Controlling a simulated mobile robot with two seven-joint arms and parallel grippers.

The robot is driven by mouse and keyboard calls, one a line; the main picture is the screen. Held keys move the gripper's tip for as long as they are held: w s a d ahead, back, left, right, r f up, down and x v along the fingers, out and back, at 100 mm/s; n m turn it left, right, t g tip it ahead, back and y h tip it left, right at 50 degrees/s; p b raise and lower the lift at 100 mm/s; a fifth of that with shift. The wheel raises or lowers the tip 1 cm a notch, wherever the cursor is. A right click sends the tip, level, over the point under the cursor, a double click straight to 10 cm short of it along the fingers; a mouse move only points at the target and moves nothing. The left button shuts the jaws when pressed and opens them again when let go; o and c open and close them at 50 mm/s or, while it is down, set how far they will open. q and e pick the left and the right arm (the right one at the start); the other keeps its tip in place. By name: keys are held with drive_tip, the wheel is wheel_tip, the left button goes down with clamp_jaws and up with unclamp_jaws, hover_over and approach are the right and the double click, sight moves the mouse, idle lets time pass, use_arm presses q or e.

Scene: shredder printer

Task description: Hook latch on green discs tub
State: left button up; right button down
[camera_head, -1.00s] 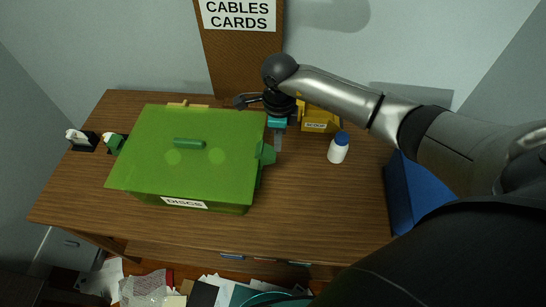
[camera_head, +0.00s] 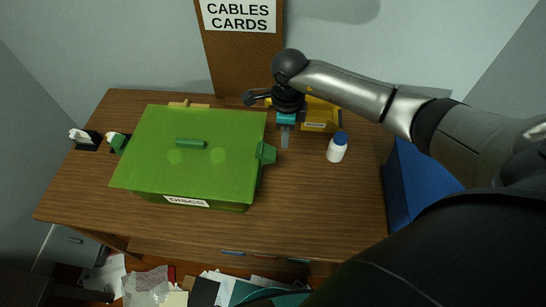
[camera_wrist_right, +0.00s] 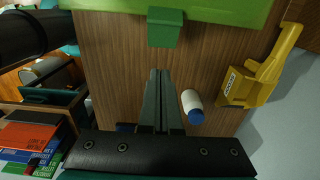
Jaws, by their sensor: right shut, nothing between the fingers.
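The green discs tub (camera_head: 215,197) stands on the desk with its green lid (camera_head: 150,150) on top. Its front label reads DISCS. A green latch (camera_head: 266,153) sticks out from the tub's right side, and it also shows in the wrist view (camera_wrist_right: 164,27). I cannot tell whether it is hooked. My right gripper (camera_head: 285,142) is shut and empty, apart from the tub, right of and behind the latch. In the wrist view its closed fingers (camera_wrist_right: 160,76) point towards the latch with a gap between. My left gripper is out of view.
A blue bin (camera_head: 415,185) is at the right. Desk right of the tub's front is clear (camera_head: 315,205).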

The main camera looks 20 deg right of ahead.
wheel_tip(320, 180, up, 6)
drive_tip(key=p, duration=0.4)
idle(0.3)
